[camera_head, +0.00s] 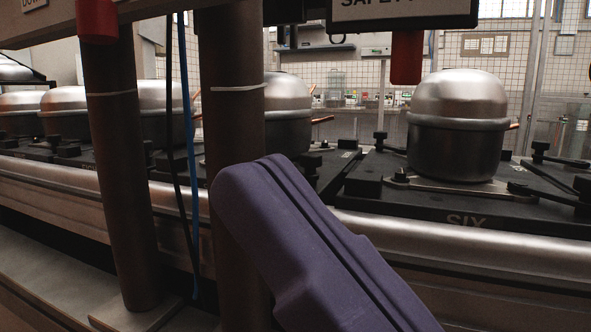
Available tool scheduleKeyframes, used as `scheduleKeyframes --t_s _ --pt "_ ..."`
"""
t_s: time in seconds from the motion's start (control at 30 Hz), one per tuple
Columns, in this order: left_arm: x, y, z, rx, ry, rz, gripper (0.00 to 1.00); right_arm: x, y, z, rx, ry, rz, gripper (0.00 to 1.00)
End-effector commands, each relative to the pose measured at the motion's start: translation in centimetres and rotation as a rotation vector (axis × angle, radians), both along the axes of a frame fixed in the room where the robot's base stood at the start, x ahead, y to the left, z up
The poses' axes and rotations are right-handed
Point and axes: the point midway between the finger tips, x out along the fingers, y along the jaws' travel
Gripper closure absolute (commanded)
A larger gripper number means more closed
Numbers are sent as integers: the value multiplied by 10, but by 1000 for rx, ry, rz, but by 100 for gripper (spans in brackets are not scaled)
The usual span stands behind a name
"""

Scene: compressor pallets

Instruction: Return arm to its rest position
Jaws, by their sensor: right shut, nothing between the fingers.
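My right gripper (246,178) shows as a dark purple, blocky shape that reaches up from the bottom edge, right of the middle, and leans up to the left. Its narrow end is shut and empty, in front of the lower part of a dark post. It covers part of the metal rail behind it. No left gripper or left arm shows.
Two dark posts (120,190) (232,110) stand close on the left, with a blue cable (187,150) between them. Silver compressors (459,125) stand on black pallets (420,208) along a metal conveyor rail (480,248). A red button (406,57) hangs under a dark sign box.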

Motion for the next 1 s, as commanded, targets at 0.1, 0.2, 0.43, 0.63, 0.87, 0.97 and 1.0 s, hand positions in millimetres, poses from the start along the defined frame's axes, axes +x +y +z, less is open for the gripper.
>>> scheduleKeyframes --t_s 0.1,0.2,0.43,0.63,0.87,0.97,1.0 --pt "0 0 0 -1 0 0 50 0 0 0 0 0 0 100" --pt "0 0 0 -1 0 0 50 0 0 0 0 0 0 100" --pt "0 -2 0 -7 1 4 50 11 9 -8 -73 66 -39 100" --pt "0 -3 0 -13 2 7 50 49 14 -54 -342 328 -189 100" --pt "-1 -3 0 -12 2 6 50 62 -44 -143 -691 784 -394 100" --pt "-1 -3 0 -12 2 6 50 44 -84 -181 -825 1009 -469 100" --pt "-1 -3 0 -11 2 6 50 34 -100 -193 -870 1097 -492 100"
